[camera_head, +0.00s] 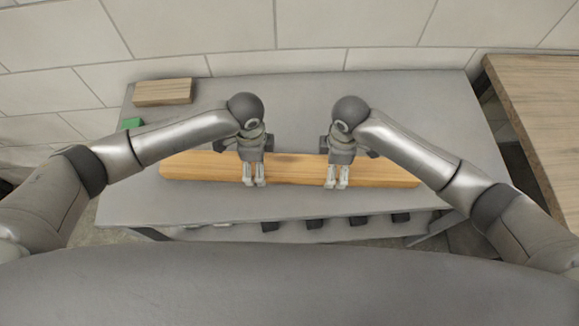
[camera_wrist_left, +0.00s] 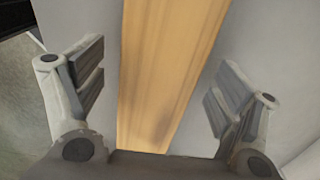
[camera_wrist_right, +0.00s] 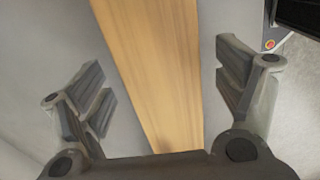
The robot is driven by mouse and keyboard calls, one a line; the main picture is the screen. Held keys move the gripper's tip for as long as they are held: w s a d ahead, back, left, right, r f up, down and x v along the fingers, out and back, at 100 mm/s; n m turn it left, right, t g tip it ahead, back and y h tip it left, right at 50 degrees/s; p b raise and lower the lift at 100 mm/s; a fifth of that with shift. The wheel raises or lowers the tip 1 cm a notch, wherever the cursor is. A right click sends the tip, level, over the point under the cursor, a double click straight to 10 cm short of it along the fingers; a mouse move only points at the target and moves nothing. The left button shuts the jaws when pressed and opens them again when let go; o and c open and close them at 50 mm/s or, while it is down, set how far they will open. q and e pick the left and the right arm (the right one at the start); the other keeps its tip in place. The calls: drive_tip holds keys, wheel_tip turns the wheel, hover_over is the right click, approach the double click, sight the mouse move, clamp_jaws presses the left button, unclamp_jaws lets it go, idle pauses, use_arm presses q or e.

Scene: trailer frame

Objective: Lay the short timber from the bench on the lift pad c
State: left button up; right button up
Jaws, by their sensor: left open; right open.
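A long orange-brown timber (camera_head: 295,168) lies across the grey bench (camera_head: 300,105), running left to right. My left gripper (camera_head: 254,184) is over the timber left of its middle; my right gripper (camera_head: 336,186) is over it right of its middle. In the left wrist view the timber (camera_wrist_left: 165,70) runs between the open fingers (camera_wrist_left: 160,100), with a gap on each side. In the right wrist view the timber (camera_wrist_right: 155,75) also runs between open fingers (camera_wrist_right: 160,100), with gaps. Neither gripper holds it. I cannot pick out lift pad c.
A small wooden block (camera_head: 163,92) lies at the bench's back left, near a small green object (camera_head: 131,123). A wooden-topped table (camera_head: 540,100) stands at the right. A tiled wall (camera_head: 300,30) is behind.

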use_arm(q)
drive_tip(key=shift+f, duration=0.6)
use_arm(e)
drive_tip(key=shift+f, duration=0.6)
use_arm(q)
clamp_jaws()
use_arm(e)
clamp_jaws()
use_arm(q)
drive_tip(key=shift+w+r, duration=0.1)
use_arm(e)
drive_tip(key=shift+r, duration=0.1)
